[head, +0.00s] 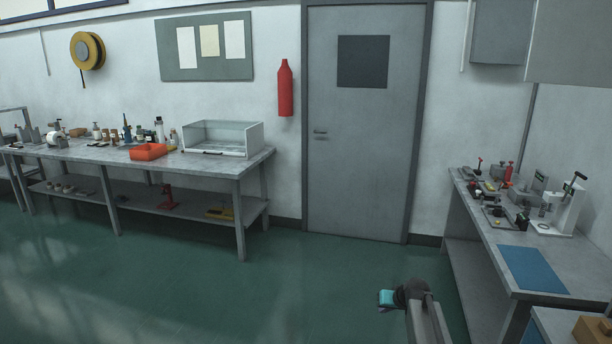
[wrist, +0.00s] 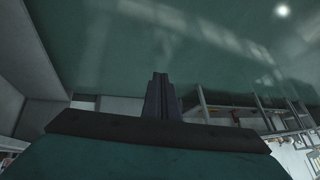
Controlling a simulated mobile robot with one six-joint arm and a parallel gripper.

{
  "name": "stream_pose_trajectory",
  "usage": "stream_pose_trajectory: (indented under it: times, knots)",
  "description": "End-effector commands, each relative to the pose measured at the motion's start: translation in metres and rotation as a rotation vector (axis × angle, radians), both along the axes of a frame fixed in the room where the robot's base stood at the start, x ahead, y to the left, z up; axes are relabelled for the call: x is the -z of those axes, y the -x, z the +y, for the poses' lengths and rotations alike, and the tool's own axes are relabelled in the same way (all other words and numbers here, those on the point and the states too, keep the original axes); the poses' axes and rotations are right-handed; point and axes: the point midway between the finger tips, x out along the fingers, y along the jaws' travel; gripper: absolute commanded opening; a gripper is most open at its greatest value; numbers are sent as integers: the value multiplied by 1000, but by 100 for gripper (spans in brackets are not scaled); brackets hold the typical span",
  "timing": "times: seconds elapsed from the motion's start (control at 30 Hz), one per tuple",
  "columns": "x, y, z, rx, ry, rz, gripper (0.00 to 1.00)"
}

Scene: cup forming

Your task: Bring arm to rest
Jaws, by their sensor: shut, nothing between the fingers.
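My gripper (wrist: 160,78) shows in the wrist view, with its two dark fingers together and nothing between them. It points out over bare green floor and touches nothing. In the head view my arm (head: 424,312) rises at the bottom right of centre, in front of the door and left of the right-hand bench; the fingers cannot be made out there.
A right bench (head: 573,278) carries a blue mat (head: 531,269) and several small tools and presses. The green floor (head: 290,290) between the benches is clear. A grey door (head: 362,150) stands behind.

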Motion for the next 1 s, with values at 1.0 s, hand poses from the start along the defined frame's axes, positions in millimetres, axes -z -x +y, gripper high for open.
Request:
stream_pose_trajectory:
  times: [1.0]
  knots:
    - [273, 308, 126, -166, 27, 611, 0]
